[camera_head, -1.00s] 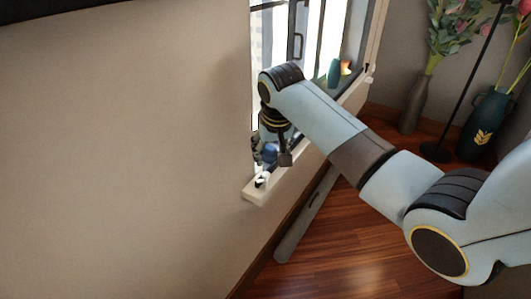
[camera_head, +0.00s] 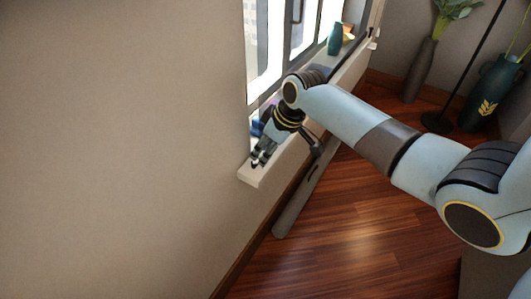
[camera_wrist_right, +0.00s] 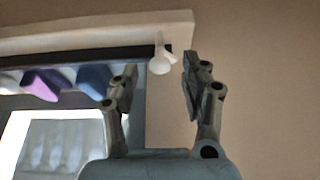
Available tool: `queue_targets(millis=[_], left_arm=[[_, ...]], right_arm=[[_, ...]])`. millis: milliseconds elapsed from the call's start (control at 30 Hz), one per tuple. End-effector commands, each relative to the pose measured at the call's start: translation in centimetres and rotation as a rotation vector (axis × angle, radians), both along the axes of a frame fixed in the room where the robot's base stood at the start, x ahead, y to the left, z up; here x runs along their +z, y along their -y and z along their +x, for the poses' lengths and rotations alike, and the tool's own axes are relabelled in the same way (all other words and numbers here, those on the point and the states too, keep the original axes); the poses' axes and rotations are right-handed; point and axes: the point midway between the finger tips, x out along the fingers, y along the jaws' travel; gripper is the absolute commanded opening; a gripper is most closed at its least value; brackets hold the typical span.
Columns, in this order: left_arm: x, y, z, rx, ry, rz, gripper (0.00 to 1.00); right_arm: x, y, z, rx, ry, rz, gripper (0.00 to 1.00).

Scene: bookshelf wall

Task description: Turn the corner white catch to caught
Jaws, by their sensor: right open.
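The white catch (camera_wrist_right: 160,64) shows in the right wrist view as a small knob with a rounded end by the pale window sill (camera_wrist_right: 95,32). It lies between the fingertips of my right gripper (camera_wrist_right: 160,82), beyond them, with a gap on each side. In the head view my right gripper (camera_head: 261,160) points down at the near end of the sill (camera_head: 252,174). It is open and holds nothing. There the fingers mostly cover the catch, so its turn position cannot be told. My left gripper is out of view.
Blue and purple items (camera_wrist_right: 92,78) lie along the sill close to my right gripper. A teal vase (camera_head: 335,39) stands farther along it. A dark vase (camera_head: 420,72), a green vase (camera_head: 490,95) and a lamp base (camera_head: 436,123) stand on the floor. Bare wall fills the left.

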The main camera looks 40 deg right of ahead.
Motion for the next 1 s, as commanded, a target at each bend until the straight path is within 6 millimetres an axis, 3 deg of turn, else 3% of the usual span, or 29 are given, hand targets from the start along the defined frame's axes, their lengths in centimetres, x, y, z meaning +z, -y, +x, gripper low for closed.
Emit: queue_targets(millis=[167, 400, 733, 1000], left_arm=[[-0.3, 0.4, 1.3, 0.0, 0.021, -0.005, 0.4], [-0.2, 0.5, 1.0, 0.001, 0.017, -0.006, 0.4], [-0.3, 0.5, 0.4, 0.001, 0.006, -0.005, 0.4], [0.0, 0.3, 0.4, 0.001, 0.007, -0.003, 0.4]], right_arm=[[-0.9, -0.2, 0.3, 0.001, 0.0, 0.0, 0.46], [-0.9, -0.2, 0.4, 0.001, 0.0, -0.001, 0.45], [-0.9, -0.2, 0.3, 0.0, 0.0, 0.0, 0.02], [-0.8, -0.2, 0.3, -0.013, -0.001, 0.0, 0.0]])
